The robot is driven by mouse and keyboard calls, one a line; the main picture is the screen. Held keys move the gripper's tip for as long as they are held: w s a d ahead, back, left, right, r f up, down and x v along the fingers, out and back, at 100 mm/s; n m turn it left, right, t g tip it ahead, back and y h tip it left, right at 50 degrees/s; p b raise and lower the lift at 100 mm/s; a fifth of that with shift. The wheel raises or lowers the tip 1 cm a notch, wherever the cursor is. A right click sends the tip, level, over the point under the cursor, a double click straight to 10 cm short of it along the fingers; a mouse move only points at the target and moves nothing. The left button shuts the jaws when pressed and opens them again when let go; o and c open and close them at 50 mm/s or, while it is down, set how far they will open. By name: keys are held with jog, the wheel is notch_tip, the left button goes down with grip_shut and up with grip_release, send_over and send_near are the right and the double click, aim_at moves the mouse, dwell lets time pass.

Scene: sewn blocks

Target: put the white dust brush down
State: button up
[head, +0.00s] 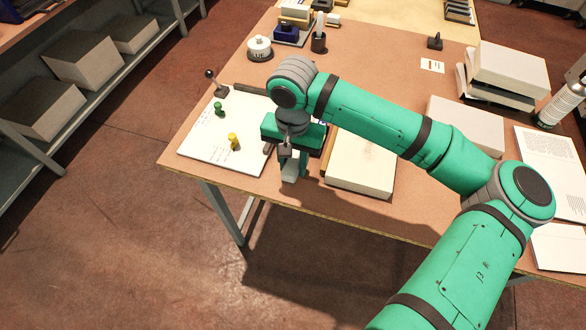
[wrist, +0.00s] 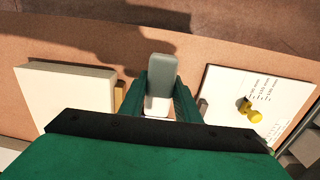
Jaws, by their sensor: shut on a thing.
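The white dust brush (head: 290,172) is between the fingers of my gripper (head: 293,168), close to the front edge of the table. The gripper body hides part of the brush. I cannot tell whether the brush touches the table top (head: 412,185).
A thick cream block (head: 360,168) lies just right of my gripper in the head view. Bare table shows along the front edge.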

aim_at(293, 171)
jog(key=shift+f, duration=1.55)
jog(key=shift+f, duration=0.25)
jog(key=shift+a+f, duration=0.1)
jog(key=shift+f, duration=0.15)
jog(key=o, duration=1.1)
jog(key=shift+s+f, duration=0.1)
jog(key=shift+d, duration=0.25)
notch_tip(293, 171, up, 13)
jog(key=shift+a+r, duration=0.1)
jog(key=shift+a, duration=0.05)
